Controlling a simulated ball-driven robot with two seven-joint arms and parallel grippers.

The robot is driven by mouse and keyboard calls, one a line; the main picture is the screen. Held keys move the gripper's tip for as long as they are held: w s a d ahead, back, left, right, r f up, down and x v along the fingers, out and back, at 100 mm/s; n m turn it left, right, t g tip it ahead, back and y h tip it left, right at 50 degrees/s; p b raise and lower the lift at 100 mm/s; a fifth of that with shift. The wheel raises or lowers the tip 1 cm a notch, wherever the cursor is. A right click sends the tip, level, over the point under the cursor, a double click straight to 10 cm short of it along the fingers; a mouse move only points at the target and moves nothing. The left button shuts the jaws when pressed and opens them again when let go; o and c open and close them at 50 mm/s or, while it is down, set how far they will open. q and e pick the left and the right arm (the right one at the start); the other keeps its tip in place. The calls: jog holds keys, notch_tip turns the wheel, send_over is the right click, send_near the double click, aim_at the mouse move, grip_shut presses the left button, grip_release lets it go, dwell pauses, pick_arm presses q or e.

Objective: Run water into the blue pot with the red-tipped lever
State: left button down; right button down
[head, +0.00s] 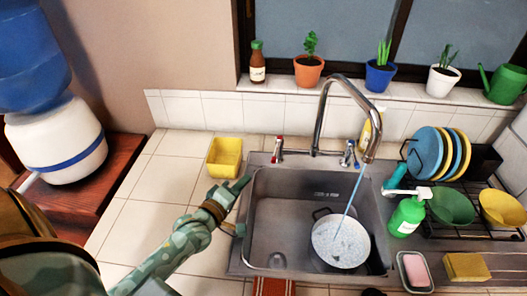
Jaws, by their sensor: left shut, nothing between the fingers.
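A metal faucet (321,112) arches over the sink, and a pale blue stream of water (354,190) runs from its spout into the pot. The pot (319,245) stands in the sink (277,215), with a pale, speckled inside and a dark handle; its outer colour is mostly hidden. The red-tipped lever (278,146) is at the left of the faucet base, and a blue-tipped lever (350,150) is at the right. My left gripper (243,183) is shut and empty over the sink's left rim, below and left of the red-tipped lever, apart from it. My right gripper is not in view.
A yellow container (224,156) stands left of the sink. A green soap bottle (406,215), soap dish (414,271), sponge (466,267) and dish rack (470,228) are on the right. Potted plants line the sill. The left counter (140,215) is mostly clear.

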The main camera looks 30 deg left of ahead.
aim_at(277, 150)
pick_arm(q)
jog(key=n, duration=0.1)
jog(key=a+n, duration=0.1)
jog(key=shift+s+a+f+n+y, duration=0.1)
jog(key=shift+a+f+n+y, duration=0.1)
jog(key=shift+a+n+y, duration=0.15)
jog(key=shift+a+r+n+t+y, duration=0.1)
jog(key=shift+a+n+t+y, duration=0.25)
jog(key=shift+n, duration=0.5)
jog(key=shift+a+r+n, duration=0.15)
jog(key=shift+r+n, duration=0.05)
jog(key=shift+n, duration=0.2)
jog(key=w, duration=0.3)
jog(key=w+b, duration=0.1)
jog(key=w, duration=0.5)
jog(key=shift+w+a+b, duration=0.1)
jog(key=shift+a+b, duration=0.15)
jog(key=shift+b, duration=0.15)
jog(key=d, duration=0.1)
jog(key=w+d, duration=0.2)
jog(key=shift+d, duration=0.35)
jog(key=shift+r, duration=0.1)
